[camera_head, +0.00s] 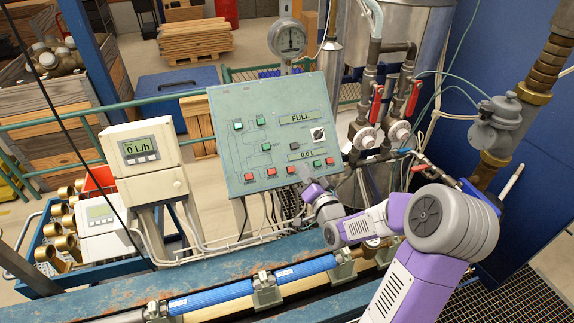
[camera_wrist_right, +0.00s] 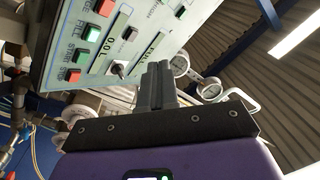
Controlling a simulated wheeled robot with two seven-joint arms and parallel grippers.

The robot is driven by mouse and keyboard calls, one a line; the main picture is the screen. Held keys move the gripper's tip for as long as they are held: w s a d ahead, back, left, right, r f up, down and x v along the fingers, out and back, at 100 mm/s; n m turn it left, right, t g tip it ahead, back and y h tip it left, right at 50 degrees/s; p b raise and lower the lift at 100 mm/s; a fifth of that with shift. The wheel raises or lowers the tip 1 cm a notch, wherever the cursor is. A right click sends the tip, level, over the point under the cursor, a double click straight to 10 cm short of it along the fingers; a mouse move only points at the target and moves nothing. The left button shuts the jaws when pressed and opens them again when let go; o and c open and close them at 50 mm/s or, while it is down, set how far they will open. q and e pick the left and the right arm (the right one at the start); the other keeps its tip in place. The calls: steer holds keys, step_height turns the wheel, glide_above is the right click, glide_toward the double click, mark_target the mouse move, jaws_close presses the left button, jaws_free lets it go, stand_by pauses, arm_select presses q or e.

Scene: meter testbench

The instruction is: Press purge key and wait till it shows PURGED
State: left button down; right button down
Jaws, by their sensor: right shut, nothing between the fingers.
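The green-grey control panel (camera_head: 262,105) stands upright in the middle of the head view, with red and green keys. Its upper display (camera_head: 297,118) reads FULL and its lower display (camera_head: 300,155) reads 0.0 L. A dark grey key (camera_head: 294,146) and a rotary knob (camera_head: 317,133) sit between the displays. My right gripper (camera_head: 304,173) is at the panel's lower right edge, shut and empty; contact with a key cannot be told. In the right wrist view, its closed fingers (camera_wrist_right: 158,80) overlap the panel's edge. My left gripper is not in view.
A flow meter (camera_head: 140,150) reading 0 L/h stands left of the panel. Pipes with red-handled valves (camera_head: 376,104) stand close on the right. A blue pipe run (camera_head: 210,299) crosses below the panel. A pressure gauge (camera_head: 287,38) rises behind it.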

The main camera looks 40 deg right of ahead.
mark_target(291, 169)
steer(key=shift+w+d+f+b, duration=0.3)
steer(key=shift+w+f+b, duration=0.75)
steer(key=shift+w, duration=0.05)
steer(key=shift+w+d+f+b, duration=0.35)
steer(key=shift+w+f+b, duration=0.65)
steer(key=shift+w+b, duration=0.1)
steer(key=shift+w+d+f+b, duration=0.3)
steer(key=shift+w+f+b, duration=0.7)
steer(key=shift+w+f, duration=0.1)
steer(key=shift+r, duration=0.1)
steer(key=shift+w+d+f+b, duration=0.1)
steer(key=shift+w+f+b, duration=0.2)
steer(key=shift+b, duration=0.2)
steer(key=shift+w+d+f+b, duration=0.1)
steer(key=shift+w+f+b, duration=0.1)
steer(key=shift+f+b, duration=0.15)
steer(key=shift+r, duration=0.15)
stand_by(0.4)
steer(key=shift+s+a+r, duration=0.2)
steer(key=shift+s+r, duration=0.3)
steer(key=shift+s, duration=0.05)
